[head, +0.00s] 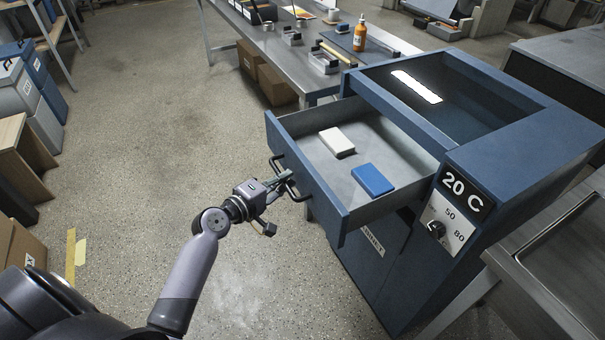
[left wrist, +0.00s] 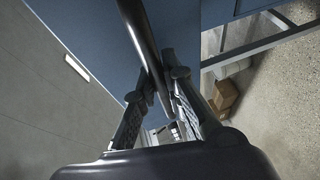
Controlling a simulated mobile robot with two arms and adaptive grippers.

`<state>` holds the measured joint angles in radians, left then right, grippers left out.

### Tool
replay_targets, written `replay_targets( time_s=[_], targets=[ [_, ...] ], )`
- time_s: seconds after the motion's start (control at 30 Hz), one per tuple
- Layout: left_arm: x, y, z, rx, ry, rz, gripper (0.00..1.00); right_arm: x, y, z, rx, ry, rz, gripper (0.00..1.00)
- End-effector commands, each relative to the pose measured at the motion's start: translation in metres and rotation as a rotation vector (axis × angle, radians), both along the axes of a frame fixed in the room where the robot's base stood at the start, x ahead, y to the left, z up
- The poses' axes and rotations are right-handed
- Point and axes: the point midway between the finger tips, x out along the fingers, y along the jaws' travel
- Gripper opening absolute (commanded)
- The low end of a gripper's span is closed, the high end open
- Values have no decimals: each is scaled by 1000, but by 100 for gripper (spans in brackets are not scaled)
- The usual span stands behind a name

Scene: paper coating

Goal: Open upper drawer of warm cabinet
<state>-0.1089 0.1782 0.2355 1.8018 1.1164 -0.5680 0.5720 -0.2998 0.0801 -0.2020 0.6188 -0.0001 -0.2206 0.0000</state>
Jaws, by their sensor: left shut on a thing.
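The warm cabinet (head: 395,255) is a dark blue box with a "20 C" display and a dial on its sloped panel. Its upper drawer (head: 318,193) is pulled well out to the left. Inside it lie a white block (head: 337,142) and a blue block (head: 373,180), apart from each other. My left gripper (head: 285,183) is at the black bar handle (head: 294,192) on the drawer front. In the left wrist view, the dark handle (left wrist: 145,40) runs between the two fingers (left wrist: 155,100), which are shut on it. My right gripper is not in view.
A metal workbench (head: 290,70) with an orange bottle (head: 360,33) and small tools stands behind the drawer. Cardboard boxes (head: 276,85) sit under it. A steel surface (head: 550,260) adjoins the cabinet at right. The floor (head: 150,130) left of the drawer is clear.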

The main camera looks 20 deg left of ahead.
Motion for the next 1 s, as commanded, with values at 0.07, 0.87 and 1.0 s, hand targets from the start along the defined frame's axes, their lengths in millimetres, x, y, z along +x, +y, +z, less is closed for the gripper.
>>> replay_targets(
  time_s=[0.07,0.87,1.0],
  targets=[
    [-12,8,-4,6,6,-2,0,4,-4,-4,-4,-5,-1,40],
    [-33,25,-1,3,1,0,15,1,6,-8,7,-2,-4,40],
    [-33,25,-1,2,1,0,24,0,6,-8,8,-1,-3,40]
  ],
)
